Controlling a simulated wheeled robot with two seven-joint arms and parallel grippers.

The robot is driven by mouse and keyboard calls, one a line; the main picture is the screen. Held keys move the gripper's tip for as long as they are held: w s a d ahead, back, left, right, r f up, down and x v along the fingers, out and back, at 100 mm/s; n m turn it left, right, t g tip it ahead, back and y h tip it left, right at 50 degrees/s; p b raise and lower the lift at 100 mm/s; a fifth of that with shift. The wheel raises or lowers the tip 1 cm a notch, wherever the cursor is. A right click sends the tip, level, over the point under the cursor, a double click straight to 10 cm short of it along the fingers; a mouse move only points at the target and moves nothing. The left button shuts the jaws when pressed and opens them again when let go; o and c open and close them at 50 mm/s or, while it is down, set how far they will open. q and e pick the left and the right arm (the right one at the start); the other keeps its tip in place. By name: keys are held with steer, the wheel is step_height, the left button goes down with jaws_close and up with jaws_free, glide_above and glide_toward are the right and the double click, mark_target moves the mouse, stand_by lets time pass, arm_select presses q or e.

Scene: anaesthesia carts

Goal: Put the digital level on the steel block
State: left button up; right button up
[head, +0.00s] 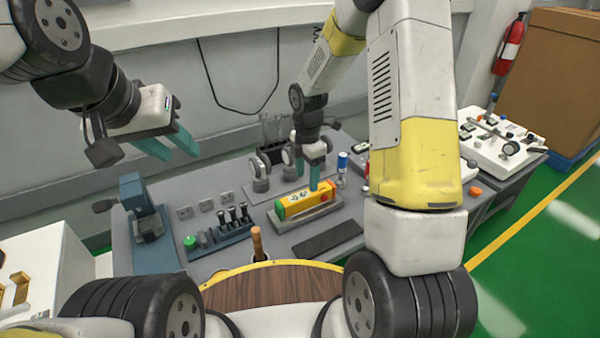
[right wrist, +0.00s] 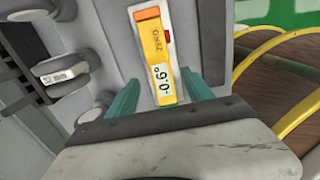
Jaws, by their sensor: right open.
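The digital level (head: 293,204) is a yellow-orange bar with a display. It lies on, or right over, a light grey block (head: 318,218), which looks like the steel block. Contact between them is hard to tell. In the right wrist view the level (right wrist: 155,50) points away from the camera, its display end near my fingers. My right gripper (head: 314,178) is just above the level in the head view. In the right wrist view its open fingers (right wrist: 158,92) stand either side of the level's near end, with gaps. My left gripper (head: 170,147) is open and empty, high at the left.
Round grey-white clamps (head: 258,172) stand behind the level. A dark flat plate (head: 327,238) lies in front. A blue vise-like tool (head: 143,205) and a green button (head: 190,242) are to the left. A blue-topped can (head: 342,163) stands close on the right.

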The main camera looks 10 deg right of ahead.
step_height(320, 180, up, 4)
steer(key=f, duration=0.1)
step_height(320, 180, up, 16)
steer(key=m+t, duration=0.3)
steer(key=m, duration=0.7)
glide_above(307, 193)
steer(key=s+d, duration=0.2)
steer(key=s, duration=0.6)
steer(key=s+r+m+t+y, duration=0.1)
steer(key=s+r+m, duration=0.2)
steer(key=s+m, duration=0.3)
steer(key=s+r+m+t+y, duration=0.1)
steer(key=s+r+m, duration=0.3)
steer(key=s, duration=0.4)
steer(key=shift+d+r+m+t, duration=0.35)
steer(key=shift+m+t, duration=0.25)
steer(key=shift+m, duration=0.3)
